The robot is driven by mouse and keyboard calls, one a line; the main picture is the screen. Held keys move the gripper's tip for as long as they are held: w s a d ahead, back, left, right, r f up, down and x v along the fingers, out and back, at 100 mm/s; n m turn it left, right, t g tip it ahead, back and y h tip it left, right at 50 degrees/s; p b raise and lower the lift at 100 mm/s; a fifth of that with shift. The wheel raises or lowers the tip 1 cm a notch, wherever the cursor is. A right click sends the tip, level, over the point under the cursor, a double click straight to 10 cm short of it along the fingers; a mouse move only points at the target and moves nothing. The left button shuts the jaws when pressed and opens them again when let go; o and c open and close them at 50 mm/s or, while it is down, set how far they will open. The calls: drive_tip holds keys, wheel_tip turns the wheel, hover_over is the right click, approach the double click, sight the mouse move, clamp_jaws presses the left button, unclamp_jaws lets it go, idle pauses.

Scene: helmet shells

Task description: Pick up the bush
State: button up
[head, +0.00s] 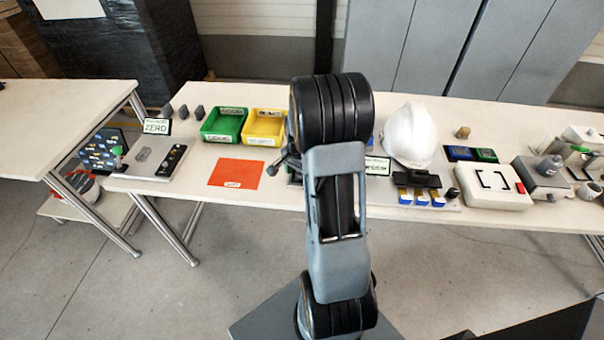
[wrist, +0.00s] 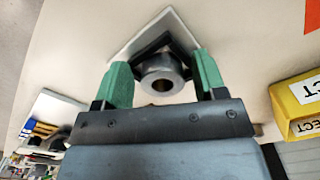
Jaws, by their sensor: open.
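The bush (wrist: 161,84) is a grey metal ring with a dark bore. In the wrist view it sits at a black angled holder on a pale square plate (wrist: 172,20). My gripper (wrist: 160,72) has green fingers, one on each side of the bush. The fingers are open, with a visible gap between each finger and the bush. I cannot tell whether the fingertips are level with it. In the head view my arm hides the bush and the gripper.
A yellow bin (wrist: 298,105) stands to the right in the wrist view. In the head view a green bin (head: 223,126), a red mat (head: 236,173) and a white helmet (head: 409,135) are on the white table (head: 285,194). A white box (head: 494,186) stands farther right.

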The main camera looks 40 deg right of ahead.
drive_tip(key=shift+c, duration=0.3)
drive_tip(key=c, duration=0.8)
drive_tip(key=shift+r, duration=0.15)
